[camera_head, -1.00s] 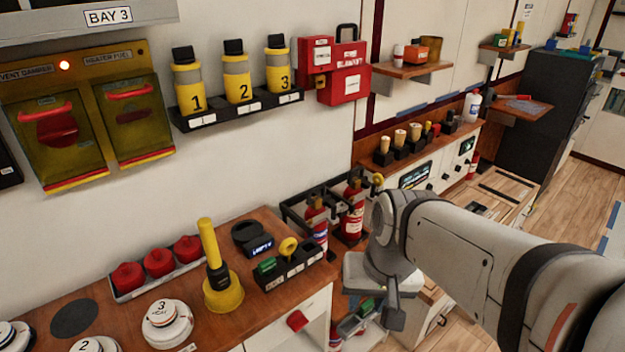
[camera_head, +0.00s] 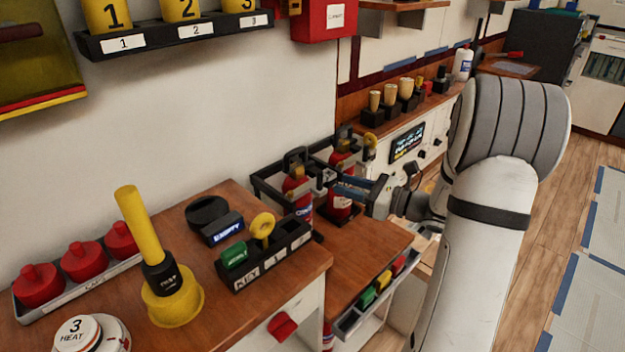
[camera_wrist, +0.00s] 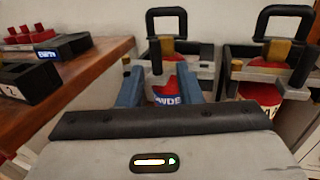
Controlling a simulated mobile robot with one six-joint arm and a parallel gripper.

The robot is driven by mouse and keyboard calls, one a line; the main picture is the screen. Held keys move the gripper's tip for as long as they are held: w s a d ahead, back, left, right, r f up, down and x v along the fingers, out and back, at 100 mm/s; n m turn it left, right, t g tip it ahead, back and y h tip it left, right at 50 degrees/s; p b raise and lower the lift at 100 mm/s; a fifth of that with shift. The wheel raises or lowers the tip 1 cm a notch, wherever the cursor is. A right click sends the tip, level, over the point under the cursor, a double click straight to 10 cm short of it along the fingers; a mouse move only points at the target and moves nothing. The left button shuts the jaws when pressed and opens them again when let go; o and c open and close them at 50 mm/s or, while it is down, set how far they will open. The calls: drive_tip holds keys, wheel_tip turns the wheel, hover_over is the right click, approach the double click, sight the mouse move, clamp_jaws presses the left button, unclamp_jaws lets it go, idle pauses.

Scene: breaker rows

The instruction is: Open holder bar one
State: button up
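In the wrist view, a pale grey bar (camera_wrist: 168,69) crosses the front of the left extinguisher, and a similar bar (camera_wrist: 262,72) crosses the right one. I read the left bar as holder bar one, but see no number on it. My gripper (camera_wrist: 161,84) has its blue fingers apart, one on each side of the left extinguisher's front. I cannot tell whether they touch the bar.
The wooden bench (camera_head: 215,290) carries a black key tray (camera_head: 265,262), a yellow plunger-like tool (camera_head: 172,295) and red knobs (camera_head: 83,262) left of the rack. A lower tray of coloured blocks (camera_head: 374,295) lies below my gripper.

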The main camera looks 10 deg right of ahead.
sight(320, 188)
drive_tip(key=x, duration=0.7)
drive_tip(key=shift+a, duration=0.35)
drive_tip(key=shift+c, duration=0.2)
clamp_jaws()
